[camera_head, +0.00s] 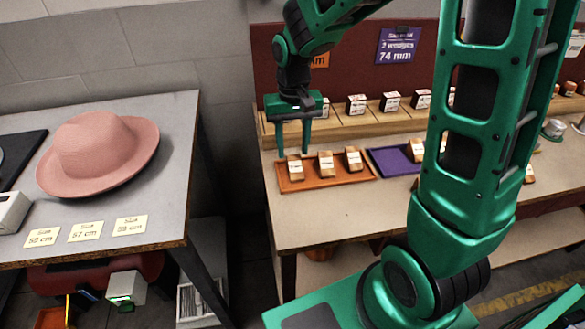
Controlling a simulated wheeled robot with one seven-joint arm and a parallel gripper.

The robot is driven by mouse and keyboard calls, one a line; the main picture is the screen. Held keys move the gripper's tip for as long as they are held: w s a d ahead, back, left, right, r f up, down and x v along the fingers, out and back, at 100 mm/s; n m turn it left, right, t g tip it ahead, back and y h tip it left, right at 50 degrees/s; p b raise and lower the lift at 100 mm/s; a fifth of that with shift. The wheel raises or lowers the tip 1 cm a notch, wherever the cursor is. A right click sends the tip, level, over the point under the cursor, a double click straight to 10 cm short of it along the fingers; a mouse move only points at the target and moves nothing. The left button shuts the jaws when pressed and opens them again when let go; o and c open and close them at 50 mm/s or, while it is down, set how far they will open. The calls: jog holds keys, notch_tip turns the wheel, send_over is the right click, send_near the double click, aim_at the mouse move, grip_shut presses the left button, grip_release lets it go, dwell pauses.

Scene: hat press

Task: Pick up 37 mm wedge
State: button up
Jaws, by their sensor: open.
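Three small wooden wedges with white labels stand on an orange tray (335,177): a left one (295,168), a middle one (326,163) and a right one (353,158). Their labels are too small to read, so I cannot tell which is the 37 mm wedge. My gripper (293,151) points down with its two fingers apart and nothing visible between them. Its fingertips appear at or just above the left wedge; I cannot tell whether they touch it. Another wedge (416,150) stands on a purple tray (388,161), partly hidden by my arm.
A wooden rack (340,124) with several labelled blocks runs along the back. A purple sign (398,48) reads "2 wedges 74 mm". The table front (330,215) is bare. A pink hat (98,150) sits on the separate left table (165,190).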

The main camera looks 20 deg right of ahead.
aim_at(294, 159)
jog(key=shift+s+d+f, duration=0.1)
jog(key=shift+f, duration=1.35)
jog(key=shift+d+f, duration=0.1)
jog(key=shift+f, duration=1.3)
jog(key=shift+c, duration=0.6)
jog(key=c, duration=0.7)
